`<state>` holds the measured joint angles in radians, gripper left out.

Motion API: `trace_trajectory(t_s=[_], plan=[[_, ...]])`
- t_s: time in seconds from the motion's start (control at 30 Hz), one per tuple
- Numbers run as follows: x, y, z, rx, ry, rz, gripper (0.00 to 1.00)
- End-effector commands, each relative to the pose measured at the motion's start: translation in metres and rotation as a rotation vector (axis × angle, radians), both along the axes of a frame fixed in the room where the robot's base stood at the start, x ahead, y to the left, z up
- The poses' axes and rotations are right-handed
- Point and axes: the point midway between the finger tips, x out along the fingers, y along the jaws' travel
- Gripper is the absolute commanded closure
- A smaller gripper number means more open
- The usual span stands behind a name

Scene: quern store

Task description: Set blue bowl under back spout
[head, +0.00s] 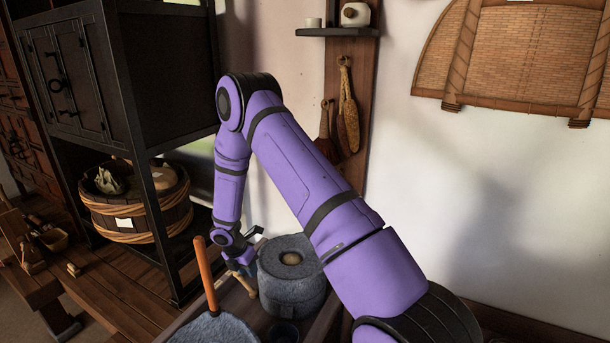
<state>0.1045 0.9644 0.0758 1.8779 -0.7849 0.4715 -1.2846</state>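My arm reaches out to a stone quern (290,280) with a round hole in its top. My gripper (248,270) points down at the left side of that quern. It is small and partly hidden by my arm, so I cannot tell whether it is open or holds anything. A wooden peg-like piece (248,286) shows just below it. A small dark round vessel (284,331) stands in front of this quern, cut by the bottom edge. No bowl shows clearly as blue, and I cannot make out a back spout.
A second grey stone (215,330) with an upright orange handle (206,275) stands at the bottom, near left. A dark cabinet (120,75) and a wooden tub (135,215) are at left. A brush and a woven pouch (348,115) hang on the post behind.

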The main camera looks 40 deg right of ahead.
Motion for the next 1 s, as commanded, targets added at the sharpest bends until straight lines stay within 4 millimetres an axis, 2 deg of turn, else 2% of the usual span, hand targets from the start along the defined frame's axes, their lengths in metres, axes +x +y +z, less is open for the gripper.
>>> trace_trajectory(t_s=[0.03,0.1,0.27,0.47,0.7,1.0], plan=[[0.004,0.0,0.028,-0.009,-0.033,-0.049,0.66],[0.004,0.0,0.061,-0.017,-0.073,-0.126,0.66],[-0.001,0.002,0.134,-0.026,-0.164,-0.299,0.66],[-0.021,0.007,0.22,-0.018,-0.274,-0.517,0.66],[-0.063,0.014,0.31,0.022,-0.396,-0.779,0.66],[-0.133,0.028,0.398,0.118,-0.523,-1.101,0.66]])
